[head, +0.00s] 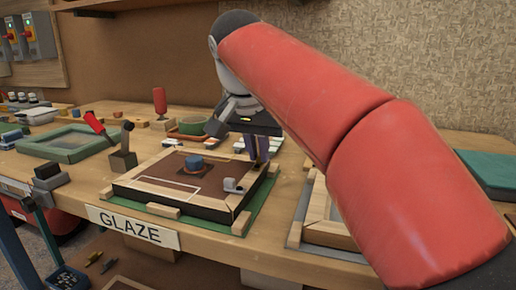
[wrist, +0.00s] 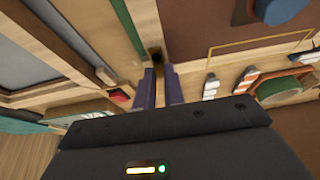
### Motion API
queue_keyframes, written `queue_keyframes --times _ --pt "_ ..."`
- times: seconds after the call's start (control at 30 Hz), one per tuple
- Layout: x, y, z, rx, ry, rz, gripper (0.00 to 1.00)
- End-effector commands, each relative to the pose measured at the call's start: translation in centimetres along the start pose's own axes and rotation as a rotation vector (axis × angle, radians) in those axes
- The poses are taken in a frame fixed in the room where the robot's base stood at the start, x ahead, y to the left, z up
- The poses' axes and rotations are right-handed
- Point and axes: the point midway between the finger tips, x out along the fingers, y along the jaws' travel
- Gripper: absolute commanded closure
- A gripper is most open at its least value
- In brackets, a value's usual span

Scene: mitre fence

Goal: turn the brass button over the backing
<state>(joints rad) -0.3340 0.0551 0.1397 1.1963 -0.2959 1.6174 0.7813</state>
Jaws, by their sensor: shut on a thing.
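The wood frame (head: 160,208) lies on a green mat on the bench, with the brown backing (head: 180,170) inside it. A blue knob (head: 193,162) stands on the backing; it also shows in the wrist view (wrist: 280,8). My gripper (head: 259,162) points down at the frame's far right corner. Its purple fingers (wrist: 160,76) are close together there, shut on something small. A small dark spot (wrist: 156,56) shows just past the fingertips. The held thing appears to be the brass button, but the fingers hide it and its angle cannot be told.
Another frame (head: 322,230) lies to the right, under my arm. A dark block with an upright lever (head: 123,160) stands left. White tiles and striped blocks (wrist: 248,80) lie behind the frame, close to the fingers.

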Motion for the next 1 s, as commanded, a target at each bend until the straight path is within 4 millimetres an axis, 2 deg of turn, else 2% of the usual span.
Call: queue_keyframes --times 0.27,0.47,1.0 --pt "-0.03 0.00 0.00 -0.026 0.001 -0.011 1.00" --pt "-0.01 -0.02 -0.01 -0.114 0.000 -0.048 1.00" --pt "-0.05 -0.35 0.07 -0.563 0.001 -0.235 1.00"
